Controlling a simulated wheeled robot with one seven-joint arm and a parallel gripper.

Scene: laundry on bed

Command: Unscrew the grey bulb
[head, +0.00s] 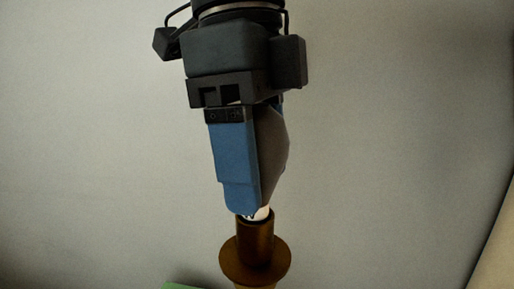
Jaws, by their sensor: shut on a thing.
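My gripper (245,195) points straight down in the head view, with a blue finger in front. It is shut on the grey bulb (273,150), whose grey side shows to the right of that finger. The finger hides much of the bulb. The bulb narrows downward to a pale lower end (261,213) at the mouth of a brown socket (256,240). The pale end meets the socket's upper rim. I cannot tell how deep the bulb sits in it.
The socket rises from a round brown collar (238,262) at the bottom of the view. A green patch (183,286) shows at the lower edge, left of the collar. A plain pale wall (400,130) fills the background, with free room on both sides.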

